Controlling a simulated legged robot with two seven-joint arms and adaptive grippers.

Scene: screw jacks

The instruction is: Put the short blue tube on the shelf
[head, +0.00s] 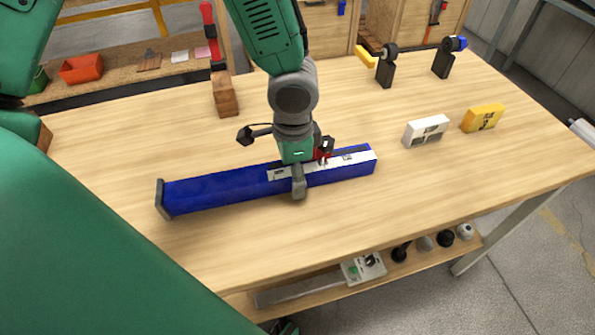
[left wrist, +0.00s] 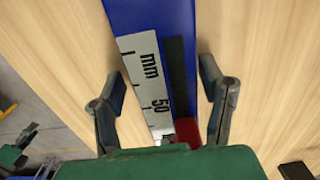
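A blue tube (head: 225,187) lies flat across the middle of the table, with a dark cap at its left end and a white millimetre scale along its right part. My left gripper (head: 304,172) reaches down over it from above. In the left wrist view the fingers of that gripper (left wrist: 163,78) stand open on both sides of the tube (left wrist: 155,14), with narrow gaps on each side. A wooden shelf (head: 318,284) runs under the table's front edge. My right gripper is not in view.
A white block (head: 426,131) and a yellow block (head: 483,118) lie on the right of the table (head: 420,190). Two black stands are at the back right. A wooden block with a red clamp (head: 224,92) stands behind the tube. Several small items occupy the lower shelf.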

